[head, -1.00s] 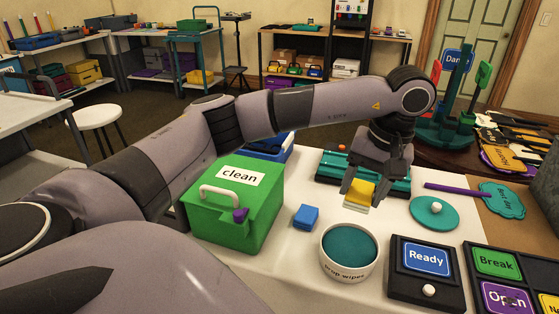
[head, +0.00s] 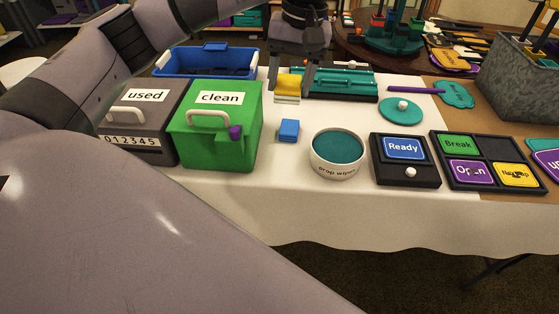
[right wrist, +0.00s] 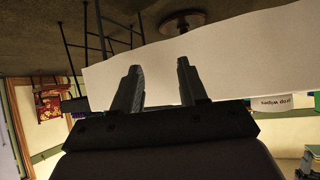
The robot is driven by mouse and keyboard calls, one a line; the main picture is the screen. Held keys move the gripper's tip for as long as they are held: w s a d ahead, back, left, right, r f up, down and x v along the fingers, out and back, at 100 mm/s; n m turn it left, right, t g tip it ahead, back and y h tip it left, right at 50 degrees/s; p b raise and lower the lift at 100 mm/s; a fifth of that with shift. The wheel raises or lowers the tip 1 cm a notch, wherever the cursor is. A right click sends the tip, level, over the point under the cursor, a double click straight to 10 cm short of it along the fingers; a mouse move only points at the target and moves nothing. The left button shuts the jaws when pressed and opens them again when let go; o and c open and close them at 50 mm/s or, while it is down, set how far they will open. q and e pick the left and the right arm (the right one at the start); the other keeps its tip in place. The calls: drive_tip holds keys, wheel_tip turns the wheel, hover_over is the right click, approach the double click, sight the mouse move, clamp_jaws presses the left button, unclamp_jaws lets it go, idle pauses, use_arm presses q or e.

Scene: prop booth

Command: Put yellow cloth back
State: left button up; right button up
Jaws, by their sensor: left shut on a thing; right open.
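The yellow cloth (head: 287,83), a small folded yellow piece with a pale lower edge, is in my left gripper (head: 290,88). That gripper is shut on it, pointing down, behind the blue block (head: 289,130) and left of the teal tray (head: 345,88). A round white tub labelled "prop wipes" (head: 337,167) with a teal top surface stands nearer. A green box labelled "clean" (head: 220,135) and a grey box labelled "used" (head: 140,135) stand to the left. In the right wrist view my right gripper (right wrist: 160,68) is open and empty, near the white tablecloth.
A blue bin (head: 207,62) stands behind the boxes. A teal lid (head: 401,112) with a white knob lies right of the tub. A "Ready" sign stand (head: 405,172) and a dark sign tray (head: 485,133) fill the right front. The white tablecloth (head: 330,215) is clear along the front.

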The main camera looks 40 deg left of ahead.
use_arm(q)
drive_tip(key=b, duration=0.2)
hover_over(285, 168)
wheel_tip(285, 168, down, 8)
drive_tip(key=f, duration=0.7)
drive_tip(key=shift+w+d+b, duration=0.15)
drive_tip(key=shift+d+b, duration=0.1)
drive_tip(key=shift+b, duration=0.05)
wheel_tip(285, 168, down, 5)
drive_tip(key=o, duration=0.8)
drive_tip(key=shift+f, duration=0.1)
drive_tip(key=shift+o, duration=0.7)
